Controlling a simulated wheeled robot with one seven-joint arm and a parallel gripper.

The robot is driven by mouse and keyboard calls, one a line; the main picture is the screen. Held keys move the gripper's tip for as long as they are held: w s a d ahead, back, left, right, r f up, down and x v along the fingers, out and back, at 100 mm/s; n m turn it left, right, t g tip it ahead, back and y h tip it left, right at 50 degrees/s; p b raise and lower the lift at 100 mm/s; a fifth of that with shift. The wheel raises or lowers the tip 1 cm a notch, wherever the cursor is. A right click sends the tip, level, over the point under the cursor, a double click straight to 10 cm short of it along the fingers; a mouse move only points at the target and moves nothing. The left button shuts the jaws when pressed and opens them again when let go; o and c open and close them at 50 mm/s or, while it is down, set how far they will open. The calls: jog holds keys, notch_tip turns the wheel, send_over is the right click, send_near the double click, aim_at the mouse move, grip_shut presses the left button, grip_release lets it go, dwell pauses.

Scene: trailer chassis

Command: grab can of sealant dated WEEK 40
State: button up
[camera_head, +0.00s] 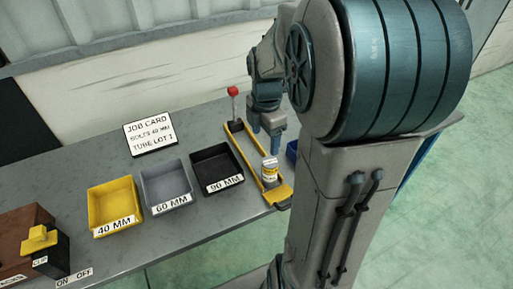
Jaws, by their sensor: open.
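A small can (270,170) with a yellow and white label stands upright at the near end of a long yellow tray (241,143) on the grey table. The print on its label is too small to read, so I cannot tell its date. My gripper (265,136) points down above the tray, beyond the can in the picture. Its bluish fingers are apart, with nothing visible between them. My arm hides the area to the right of the tray, and other cans there could be hidden.
Yellow 40 MM (98,225), grey 60 MM (156,202) and black 90 MM (208,188) bins stand left of the tray. A red-topped post (233,93) rises at its far end. A job card (150,136) stands behind. A blue object (291,151) is partly hidden.

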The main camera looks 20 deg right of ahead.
aim_at(271, 161)
jog(key=f+n, duration=0.1)
jog(key=f, duration=0.2)
jog(key=d+f+n, duration=0.1)
jog(key=f, duration=0.2)
jog(key=w+d+f, duration=0.1)
jog(key=f, duration=0.2)
jog(key=shift+f+n+p, duration=0.25)
jog(key=shift+n+p, duration=0.15)
jog(key=shift+s+d+f+p, duration=0.1)
jog(key=shift+f+p, duration=0.2)
jog(key=shift+f, duration=1.05)
jog(key=shift+s+d+f+p, duration=0.1)
jog(key=shift+f+p, duration=0.2)
jog(key=shift+f, duration=1.05)
jog(key=c, duration=1.2)
jog(key=shift+r, duration=0.2)
